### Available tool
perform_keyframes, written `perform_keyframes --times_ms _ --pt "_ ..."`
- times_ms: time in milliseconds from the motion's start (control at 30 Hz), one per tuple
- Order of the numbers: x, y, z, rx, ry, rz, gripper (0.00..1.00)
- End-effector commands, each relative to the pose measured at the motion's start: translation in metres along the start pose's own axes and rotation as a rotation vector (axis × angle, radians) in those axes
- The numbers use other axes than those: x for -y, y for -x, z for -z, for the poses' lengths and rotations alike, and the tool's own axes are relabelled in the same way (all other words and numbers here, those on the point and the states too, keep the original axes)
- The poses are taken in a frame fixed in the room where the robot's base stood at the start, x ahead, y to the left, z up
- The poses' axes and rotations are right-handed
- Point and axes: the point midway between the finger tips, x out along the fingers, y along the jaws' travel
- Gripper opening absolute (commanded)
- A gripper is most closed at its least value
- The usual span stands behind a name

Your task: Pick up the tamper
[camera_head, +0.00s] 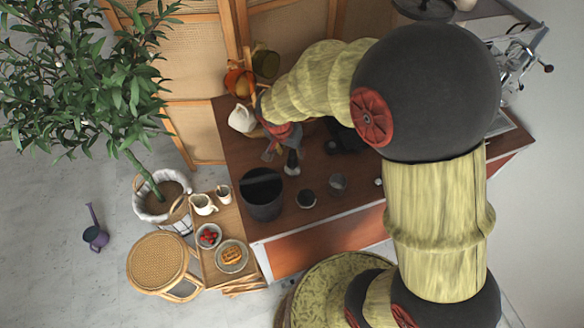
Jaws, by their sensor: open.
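My gripper (279,151) is open and points down over the wooden counter of the cart (318,157). Its fingers are small and partly shaded in this view. A small dark item with a pale band (292,161) is right beside the fingertips and looks like the tamper, though it is too small to be sure. I cannot tell whether the fingers touch it or are around it. A short round black item (306,199) and a small greyish cup (338,182) stand apart nearer the counter's front edge.
A black bin with a bar (262,195) stands at the counter's front left. My arm hides much of the counter's right side. A side table (211,270) holds food.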

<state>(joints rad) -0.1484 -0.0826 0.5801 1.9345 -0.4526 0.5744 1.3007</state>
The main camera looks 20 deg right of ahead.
Motion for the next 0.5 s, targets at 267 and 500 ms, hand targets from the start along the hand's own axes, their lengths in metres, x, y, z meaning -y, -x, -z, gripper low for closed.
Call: perform_keyframes --times_ms 267,500 --pt "-0.001 -0.034 -0.001 0.002 0.001 -0.001 0.42" --pt "-0.001 -0.034 -0.001 0.001 0.002 0.0 0.4"
